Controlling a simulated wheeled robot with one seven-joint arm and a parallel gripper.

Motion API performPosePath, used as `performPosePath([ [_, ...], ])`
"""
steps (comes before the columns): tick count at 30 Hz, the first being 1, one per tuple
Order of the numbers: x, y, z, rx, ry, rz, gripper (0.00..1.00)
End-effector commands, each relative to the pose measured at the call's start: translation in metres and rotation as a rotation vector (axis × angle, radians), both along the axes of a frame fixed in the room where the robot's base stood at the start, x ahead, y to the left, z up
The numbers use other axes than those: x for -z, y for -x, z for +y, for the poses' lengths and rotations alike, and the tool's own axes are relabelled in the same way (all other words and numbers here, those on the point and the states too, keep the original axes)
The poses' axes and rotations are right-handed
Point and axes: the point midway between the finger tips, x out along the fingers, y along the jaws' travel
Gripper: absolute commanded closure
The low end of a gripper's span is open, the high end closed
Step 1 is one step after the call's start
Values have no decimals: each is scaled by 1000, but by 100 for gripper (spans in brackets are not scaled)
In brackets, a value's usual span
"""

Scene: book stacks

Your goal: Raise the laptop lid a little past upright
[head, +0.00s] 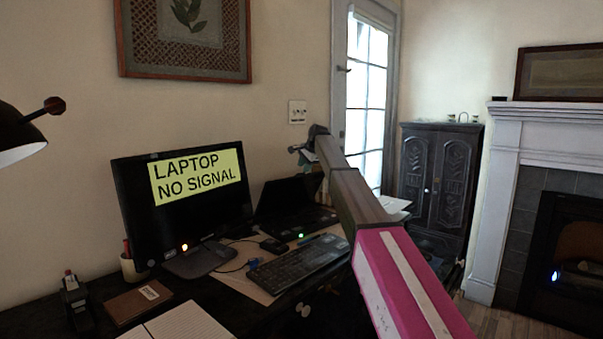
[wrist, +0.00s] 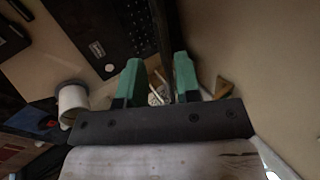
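The laptop (head: 298,221) stands open on the desk, right of the monitor, its dark lid (head: 282,195) raised and facing the room. In the wrist view its keyboard base (wrist: 112,28) is at the upper left, and the lid (wrist: 166,30) shows nearly edge-on as a dark strip. My gripper (head: 303,150) is above the lid's right part in the head view. In the wrist view my gripper (wrist: 157,72) has its two green fingers apart, with the lid strip running down toward the gap, closer to the right finger. I cannot tell whether either finger touches it.
The monitor (head: 185,205) reads "LAPTOP NO SIGNAL". A keyboard (head: 298,262) and mouse (head: 273,245) lie in front of the laptop. A white cup (wrist: 73,103) is left of my fingers in the wrist view. The wall (wrist: 265,60) is close on the right there.

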Motion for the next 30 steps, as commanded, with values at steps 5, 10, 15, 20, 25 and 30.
performPosePath([
  [5,21,-9,9,0,0,0,69],
  [10,29,-12,13,-1,0,0,69],
  [15,31,-13,13,0,0,0,69],
  [20,31,-13,13,0,0,0,79],
  [25,31,-13,13,0,0,0,100],
  [30,29,-15,15,-1,5,4,100],
])
